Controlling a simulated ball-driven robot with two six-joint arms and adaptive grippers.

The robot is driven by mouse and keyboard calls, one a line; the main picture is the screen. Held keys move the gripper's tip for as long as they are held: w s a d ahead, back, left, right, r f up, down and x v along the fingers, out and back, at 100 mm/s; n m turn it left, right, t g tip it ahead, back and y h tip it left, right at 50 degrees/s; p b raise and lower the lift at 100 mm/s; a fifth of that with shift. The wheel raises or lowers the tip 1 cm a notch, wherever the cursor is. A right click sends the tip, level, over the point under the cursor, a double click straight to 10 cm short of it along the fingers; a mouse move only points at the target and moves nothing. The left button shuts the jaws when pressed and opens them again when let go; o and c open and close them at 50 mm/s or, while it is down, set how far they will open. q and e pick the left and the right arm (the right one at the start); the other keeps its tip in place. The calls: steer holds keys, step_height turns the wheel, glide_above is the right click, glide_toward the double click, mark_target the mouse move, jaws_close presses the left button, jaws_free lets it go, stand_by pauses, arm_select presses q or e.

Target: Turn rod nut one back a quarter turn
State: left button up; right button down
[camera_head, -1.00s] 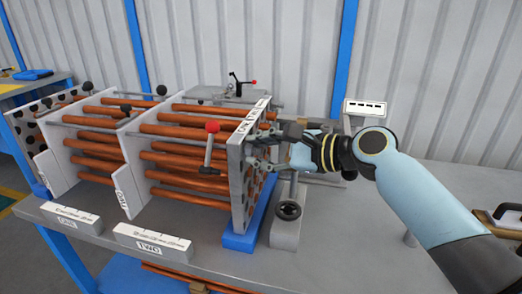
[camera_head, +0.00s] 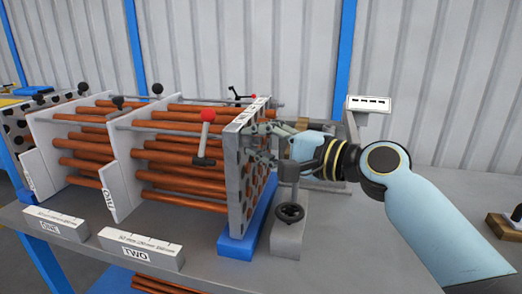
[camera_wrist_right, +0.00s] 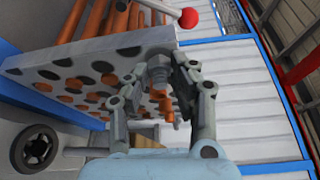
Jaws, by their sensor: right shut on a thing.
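The rod nut (camera_wrist_right: 160,72), a grey hexagonal nut, sits at the face of the perforated end plate (camera_wrist_right: 70,70) in the right wrist view. My right gripper (camera_wrist_right: 165,78) has its fingers on both sides of the nut and is shut on it. In the head view the right gripper (camera_head: 265,142) is at the right face of the flanged end plate (camera_head: 232,180), and its fingers hide the nut there. The nut's exact turn angle cannot be told. My left gripper is not in view.
A red-knobbed lever (camera_head: 207,116) stands in front of the plate. A grey block with a black handwheel (camera_head: 290,212) stands just below my right wrist. Copper rods (camera_head: 180,155) fill the frame to the left. The bench is clear at front right.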

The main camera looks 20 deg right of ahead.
stand_by(0.4)
steer(key=c, duration=1.5)
jaws_free()
steer(key=o, duration=0.4)
steer(key=shift+w+a, duration=0.1)
steer(key=shift+a, duration=0.2)
steer(key=shift+d, duration=0.1)
